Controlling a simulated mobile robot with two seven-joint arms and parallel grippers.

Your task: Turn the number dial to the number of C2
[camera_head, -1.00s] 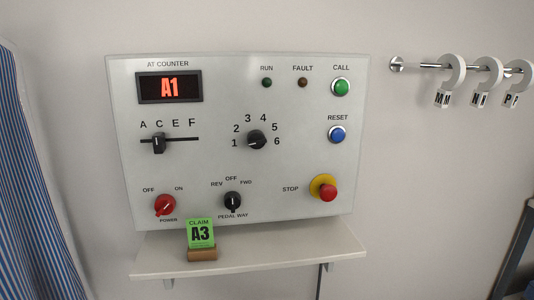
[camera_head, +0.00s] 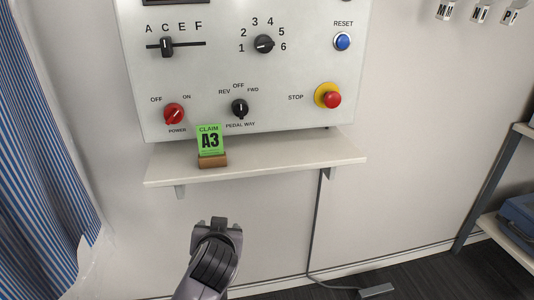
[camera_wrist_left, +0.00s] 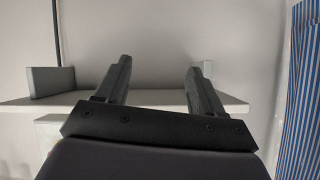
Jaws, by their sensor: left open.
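The black number dial (camera_head: 264,43) is on the upper middle of the pale control panel (camera_head: 300,70), inside an arc of numbers 1 to 6. Its white mark is at its left side, towards 1. The black letter slider (camera_head: 166,47) stands at C. A green claim card (camera_head: 209,140) reading A3 stands in a brown holder on the shelf below. My left gripper (camera_head: 217,223) is below the shelf, apart from the panel, empty. Its two fingers (camera_wrist_left: 158,80) are spread in the left wrist view. My right gripper is out of view.
The shelf (camera_head: 300,155) juts out under the panel and also shows in the wrist view (camera_wrist_left: 150,98). The red power knob (camera_head: 173,114), pedal way knob (camera_head: 239,108), stop button (camera_head: 331,99) and blue reset button (camera_head: 342,41) surround the dial. A striped curtain (camera_head: 40,150) hangs left.

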